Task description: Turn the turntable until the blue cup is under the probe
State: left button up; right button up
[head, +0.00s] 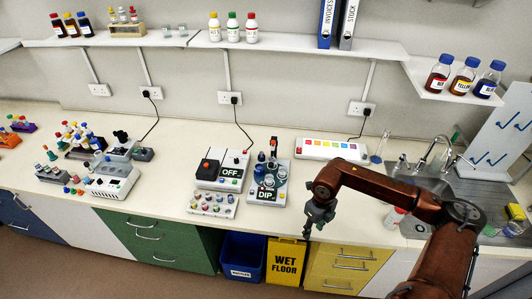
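The station labelled DIP (267,195) stands on the bench near the middle. Small cups (268,181) sit close together on it, in what looks like the turntable; some look blue or dark, but they are too small to tell apart surely. A dark upright part, perhaps the probe (273,146), stands at its back; which cup is under it I cannot tell. My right gripper (309,232) hangs to the right of the station, over the bench's front edge and apart from it. Its fingers are too small and dark to read. My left gripper is out of view.
A box labelled OFF (231,172) stands just left of the station. A white strip with coloured squares (332,149) lies behind my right arm. The sink (465,190) is at the right. The bench left of the OFF box (165,185) is clear.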

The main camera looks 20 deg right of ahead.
aim_at(260, 181)
jog(key=i, duration=1.45)
